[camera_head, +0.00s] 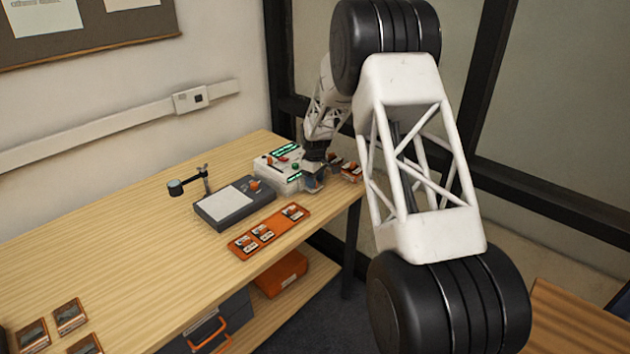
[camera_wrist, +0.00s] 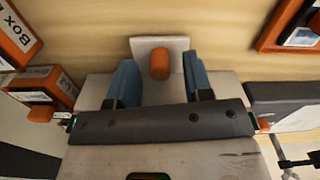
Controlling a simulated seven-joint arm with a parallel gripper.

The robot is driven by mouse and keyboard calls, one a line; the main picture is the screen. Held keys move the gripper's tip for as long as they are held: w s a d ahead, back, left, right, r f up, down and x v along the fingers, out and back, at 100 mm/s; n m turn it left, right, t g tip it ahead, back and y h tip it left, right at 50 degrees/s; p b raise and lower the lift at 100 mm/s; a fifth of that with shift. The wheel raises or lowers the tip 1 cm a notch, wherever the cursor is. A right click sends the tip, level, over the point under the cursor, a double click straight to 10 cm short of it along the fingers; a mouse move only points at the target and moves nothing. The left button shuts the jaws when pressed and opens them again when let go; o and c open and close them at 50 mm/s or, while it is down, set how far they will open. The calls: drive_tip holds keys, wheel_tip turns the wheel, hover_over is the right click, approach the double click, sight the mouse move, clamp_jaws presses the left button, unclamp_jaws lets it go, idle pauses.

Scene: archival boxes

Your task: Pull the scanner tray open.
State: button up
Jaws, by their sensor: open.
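The white scanner (camera_head: 273,177) with green displays stands at the far right end of the bench. Its pale body (camera_wrist: 165,160) fills the bottom of the wrist view. A pale tray front (camera_wrist: 143,50) with an orange knob (camera_wrist: 160,66) shows beyond the dark gripper palm. My gripper (camera_wrist: 159,62) is open, its blue fingers either side of the knob with gaps to both sides. I cannot tell how far out the tray is. In the head view my gripper (camera_head: 313,178) is at the scanner's right side and hides the tray.
A dark flat device (camera_head: 235,203) with a white panel stands left of the scanner. An orange tray with cards (camera_head: 270,232) lies in front. Small orange boxes (camera_head: 350,171) sit right of my gripper; labelled boxes (camera_wrist: 14,38) show at the wrist view's left. The bench's left middle is clear.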

drive_tip(key=shift+f, duration=0.1)
clamp_jaws()
idle(0.3)
drive_tip(key=shift+s+d, duration=3.15)
unclamp_jaws()
